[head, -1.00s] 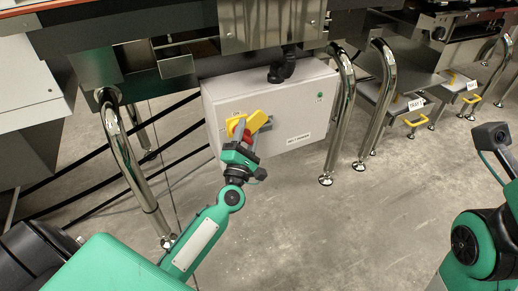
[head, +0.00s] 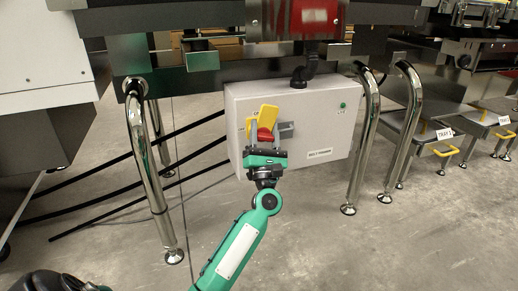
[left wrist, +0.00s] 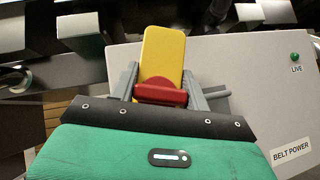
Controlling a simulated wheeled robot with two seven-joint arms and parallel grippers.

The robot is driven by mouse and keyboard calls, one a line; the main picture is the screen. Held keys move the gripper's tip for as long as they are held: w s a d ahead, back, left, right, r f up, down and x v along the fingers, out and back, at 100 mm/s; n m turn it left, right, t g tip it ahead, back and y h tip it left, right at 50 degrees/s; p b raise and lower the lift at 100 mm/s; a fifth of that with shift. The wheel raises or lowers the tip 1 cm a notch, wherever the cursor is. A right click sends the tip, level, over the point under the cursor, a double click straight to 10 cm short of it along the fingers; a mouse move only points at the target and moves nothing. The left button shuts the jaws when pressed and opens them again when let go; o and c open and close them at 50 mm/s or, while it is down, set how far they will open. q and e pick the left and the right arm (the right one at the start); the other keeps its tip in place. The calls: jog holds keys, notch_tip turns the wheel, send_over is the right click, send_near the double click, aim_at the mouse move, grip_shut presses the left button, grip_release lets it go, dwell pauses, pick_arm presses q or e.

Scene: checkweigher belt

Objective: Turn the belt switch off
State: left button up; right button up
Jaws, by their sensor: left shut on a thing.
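The belt switch has a red handle (head: 265,135) in front of a yellow plate (head: 268,115), on the front of a light grey box (head: 315,125) labelled BELT POWER. A green LIVE lamp (head: 343,105) sits at the box's upper right. My left gripper (head: 268,129) is at the switch, its grey fingers shut on the red handle. In the left wrist view the red handle (left wrist: 160,94) lies crosswise between the fingers, with the yellow plate (left wrist: 162,52) behind it. The gripper body hides the lower part of the switch. My right gripper is not in view.
Bent steel legs (head: 148,170) stand to the left of the box and others (head: 365,140) to its right. Black cables (head: 130,185) run left from the box. A tray stand (head: 440,135) is farther right. The floor in front is clear.

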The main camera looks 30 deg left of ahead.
pick_arm(q)
jog(key=shift+a+f+n+g+y, duration=0.1)
jog(key=shift+n+g+y, duration=0.2)
jog(key=shift+n+y, duration=0.4)
jog(key=n+g+y, duration=0.1)
jog(key=n+y, duration=0.1)
jog(key=n, duration=0.1)
jog(key=shift+g, duration=0.4)
jog(key=shift+s+a+n+g+y, duration=0.1)
jog(key=shift+n+g+y, duration=1.2)
jog(key=shift+n, duration=0.9)
jog(key=o, duration=1.4)
